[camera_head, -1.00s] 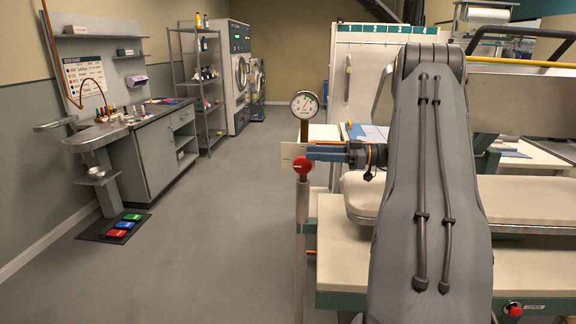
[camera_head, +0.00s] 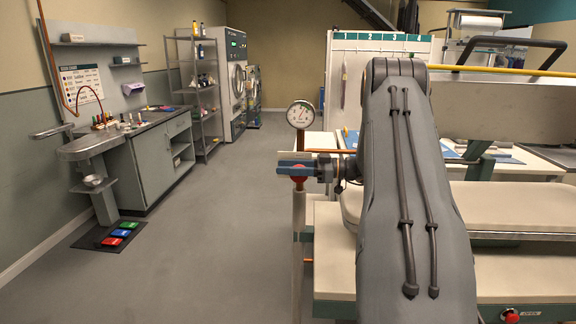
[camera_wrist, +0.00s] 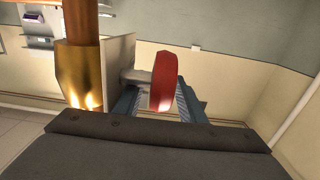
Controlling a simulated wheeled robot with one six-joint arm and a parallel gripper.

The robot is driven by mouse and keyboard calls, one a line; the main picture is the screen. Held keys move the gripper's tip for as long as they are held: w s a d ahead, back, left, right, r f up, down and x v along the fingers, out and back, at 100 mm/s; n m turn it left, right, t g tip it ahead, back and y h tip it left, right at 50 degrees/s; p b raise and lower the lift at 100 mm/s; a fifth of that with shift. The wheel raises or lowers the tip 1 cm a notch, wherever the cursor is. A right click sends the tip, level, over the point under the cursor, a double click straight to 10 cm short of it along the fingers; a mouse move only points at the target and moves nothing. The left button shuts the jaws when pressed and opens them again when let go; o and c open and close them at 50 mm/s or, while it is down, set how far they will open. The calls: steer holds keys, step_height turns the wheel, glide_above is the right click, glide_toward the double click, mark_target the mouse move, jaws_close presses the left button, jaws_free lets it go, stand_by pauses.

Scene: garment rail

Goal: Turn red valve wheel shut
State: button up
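The red valve wheel (camera_head: 299,179) sits on the upright pipe below a round dial gauge (camera_head: 300,114). In the head view my gripper (camera_head: 296,167) reaches in from the right and its blue fingers hide much of the wheel. In the wrist view the red wheel (camera_wrist: 161,80) is seen nearly edge-on, on a short grey stem in front of a pale plate (camera_wrist: 115,66). My gripper's blue fingers (camera_wrist: 158,103) are apart, one on each side of the wheel. Whether either finger touches the rim is not clear.
A brass-coloured pipe (camera_wrist: 81,60) stands close left of the wheel in the wrist view. A padded pressing table (camera_head: 500,205) lies right of the pipe.

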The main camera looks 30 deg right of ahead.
steer(key=shift+c, duration=0.2)
jaws_close()
steer(key=shift+w, duration=0.1)
steer(key=shift+b, duration=0.7)
steer(key=shift+s+d+r+t+y+b, duration=0.2)
steer(key=shift+t+y+b, duration=0.35)
steer(key=shift+b, duration=0.75)
steer(key=shift+s+d+r+t+y+b, duration=0.15)
steer(key=shift+r+t+y+b, duration=0.35)
steer(key=shift+b, duration=0.8)
steer(key=shift+s+d+t+y+b, duration=0.15)
steer(key=shift+t+y+b, duration=0.2)
steer(key=shift+y+b, duration=0.7)
steer(key=shift+w+h, duration=0.1)
steer(key=shift+h, duration=0.2)
